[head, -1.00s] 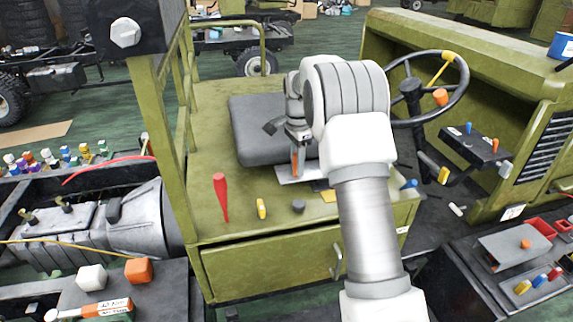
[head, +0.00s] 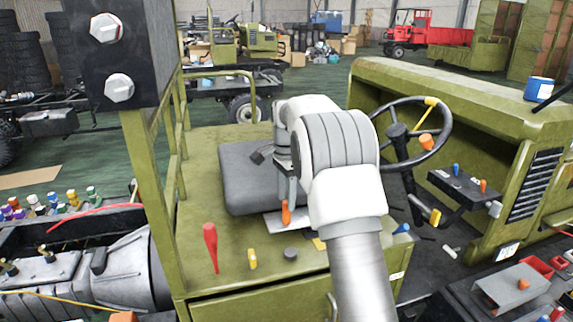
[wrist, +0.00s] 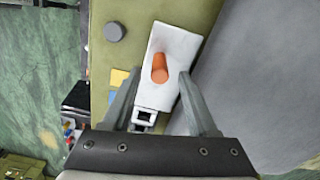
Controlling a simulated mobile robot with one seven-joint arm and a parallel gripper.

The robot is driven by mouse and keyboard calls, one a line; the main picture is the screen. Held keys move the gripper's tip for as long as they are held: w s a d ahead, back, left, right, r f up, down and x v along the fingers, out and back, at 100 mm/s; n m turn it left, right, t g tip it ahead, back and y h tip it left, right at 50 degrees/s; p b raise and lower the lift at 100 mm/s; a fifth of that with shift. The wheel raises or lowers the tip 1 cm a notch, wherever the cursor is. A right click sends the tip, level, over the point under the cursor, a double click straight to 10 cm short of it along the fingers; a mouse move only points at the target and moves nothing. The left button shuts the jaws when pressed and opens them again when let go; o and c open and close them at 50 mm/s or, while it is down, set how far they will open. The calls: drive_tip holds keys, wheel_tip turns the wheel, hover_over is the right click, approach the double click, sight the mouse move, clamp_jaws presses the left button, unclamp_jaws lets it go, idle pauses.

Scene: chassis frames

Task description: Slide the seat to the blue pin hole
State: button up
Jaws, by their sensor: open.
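The dark grey seat (head: 240,175) rests on the green deck; its side fills the right of the wrist view (wrist: 260,85). A pale metal plate (wrist: 165,45) juts from beside the seat, with an upright orange pin (wrist: 160,68) on it. The orange pin also shows in the head view (head: 286,212). My gripper (wrist: 161,75) is open, with one finger on each side of the orange pin; I cannot tell whether they touch it. A blue patch (wrist: 114,97) and a yellow patch (wrist: 119,78) lie on the deck left of the plate. No blue hole is clearly visible.
The steering wheel (head: 410,135) is to the right. A green post and rail stand left of the seat.

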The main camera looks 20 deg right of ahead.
wheel_tip(320, 180, up, 12)
drive_tip(key=p, duration=0.1)
idle(0.4)
drive_tip(key=s+a+r+n+t, duration=0.2)
drive_tip(key=s+r+n, duration=0.2)
drive_tip(key=s, duration=0.5)
drive_tip(key=s+a+r+n+t, duration=0.1)
drive_tip(key=s+r+n, duration=0.25)
drive_tip(key=s, duration=0.55)
drive_tip(key=s+a+f+n+t, duration=0.1)
drive_tip(key=s+f+n, duration=0.3)
drive_tip(key=s, duration=0.5)
drive_tip(key=s+a+f+n+t, duration=0.1)
drive_tip(key=s+f+n, duration=0.3)
drive_tip(key=s, duration=0.5)
wheel_tip(320, 180, down, 2)
drive_tip(key=shift+s+a+f+t+b, duration=0.2)
drive_tip(key=shift+a+t+b, duration=0.1)
drive_tip(key=shift+a+b, duration=0.15)
